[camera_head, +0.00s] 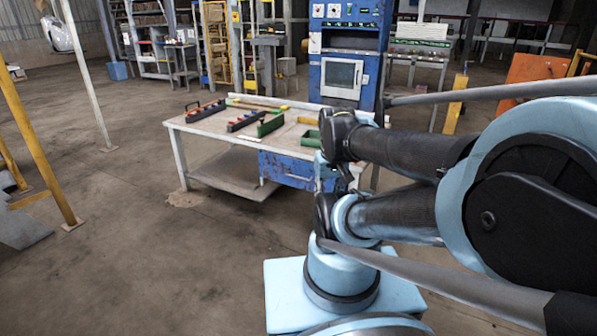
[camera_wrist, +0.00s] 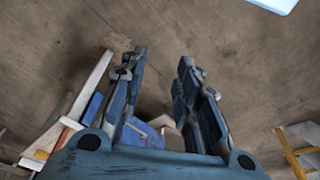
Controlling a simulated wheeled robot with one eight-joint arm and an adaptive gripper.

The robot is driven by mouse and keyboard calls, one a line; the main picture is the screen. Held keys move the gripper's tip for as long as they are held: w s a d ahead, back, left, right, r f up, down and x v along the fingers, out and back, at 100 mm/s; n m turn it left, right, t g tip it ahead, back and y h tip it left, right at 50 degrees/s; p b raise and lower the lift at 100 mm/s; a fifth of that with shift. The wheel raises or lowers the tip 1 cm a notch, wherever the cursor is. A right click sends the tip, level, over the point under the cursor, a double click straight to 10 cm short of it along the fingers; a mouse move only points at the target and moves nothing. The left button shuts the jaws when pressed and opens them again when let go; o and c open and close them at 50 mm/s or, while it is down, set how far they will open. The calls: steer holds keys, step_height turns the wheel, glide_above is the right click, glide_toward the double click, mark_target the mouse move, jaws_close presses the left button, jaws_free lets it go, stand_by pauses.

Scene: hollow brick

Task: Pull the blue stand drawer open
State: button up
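The blue stand drawer (camera_head: 286,170) is a scuffed blue box under the right front of the workbench (camera_head: 196,126) in the head view. Its right end is partly covered by my arm, and I cannot tell whether it is fully shut. In the wrist view, a blue surface that looks like the drawer unit (camera_wrist: 143,132) shows low between the fingers. My gripper (camera_wrist: 162,58) is open there, its two fingers apart with nothing between the tips. In the head view my gripper is hidden or not clearly visible behind my arm.
A tall blue cabinet (camera_head: 343,40) with a screen stands behind. A yellow post (camera_head: 456,103) is to the right.

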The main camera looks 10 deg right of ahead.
steer(key=shift+w+a, duration=0.25)
steer(key=shift+w, duration=0.2)
steer(key=w+r+n, duration=0.3)
steer(key=w+r, duration=0.4)
steer(key=w, duration=0.4)
steer(key=n+h, duration=0.1)
steer(key=n, duration=0.7)
glide_above(298, 173)
steer(key=s+a, duration=0.3)
steer(key=s, duration=0.4)
steer(key=s+a+f+x, duration=0.1)
steer(key=s+x, duration=0.2)
steer(key=x, duration=2.9)
steer(key=shift+s+d, duration=0.25)
